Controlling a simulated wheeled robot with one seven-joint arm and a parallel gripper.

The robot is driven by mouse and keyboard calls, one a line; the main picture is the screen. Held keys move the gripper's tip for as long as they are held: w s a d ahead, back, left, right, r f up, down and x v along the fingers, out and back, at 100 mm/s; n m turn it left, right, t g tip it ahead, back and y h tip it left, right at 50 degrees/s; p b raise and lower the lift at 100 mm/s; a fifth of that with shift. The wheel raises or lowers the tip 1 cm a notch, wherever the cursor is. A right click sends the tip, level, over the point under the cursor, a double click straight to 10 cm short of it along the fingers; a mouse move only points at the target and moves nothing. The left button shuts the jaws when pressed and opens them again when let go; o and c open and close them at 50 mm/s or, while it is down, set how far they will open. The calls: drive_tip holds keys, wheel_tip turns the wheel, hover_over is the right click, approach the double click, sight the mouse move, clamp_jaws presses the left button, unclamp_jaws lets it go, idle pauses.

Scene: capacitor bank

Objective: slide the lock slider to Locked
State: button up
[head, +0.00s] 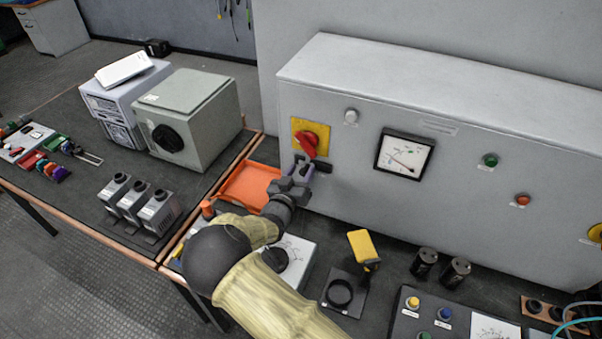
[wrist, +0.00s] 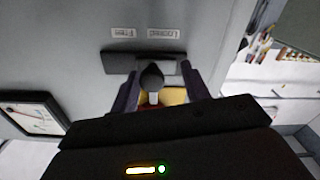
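The lock slider is a dark knob (wrist: 152,76) on a dark track plate (wrist: 116,62) on the grey cabinet front. In the wrist view, inverted labels read Free (wrist: 122,33) on the left and Locked (wrist: 163,33) on the right. The knob appears nearer the Locked label, though it stands out from the plate, so its exact position is unclear. My gripper (wrist: 158,84) is open, with one finger on each side of the knob and gaps visible. In the head view my gripper (head: 299,171) is at the cabinet front, hiding most of the slider.
A red rotary switch (head: 308,143) on a yellow plate sits just above my gripper. A dial meter (head: 404,154) is to the right on the cabinet (head: 460,190). An orange tray (head: 248,186) lies left of my gripper. A yellow-handled tool (head: 362,247) stands on the bench.

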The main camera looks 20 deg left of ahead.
drive_tip(key=shift+d, duration=0.2)
drive_tip(key=s+b, duration=0.1)
drive_tip(key=s, duration=0.6)
drive_tip(key=shift+s+b, duration=0.2)
drive_tip(key=shift+b, duration=0.15)
drive_tip(key=shift+d, duration=0.1)
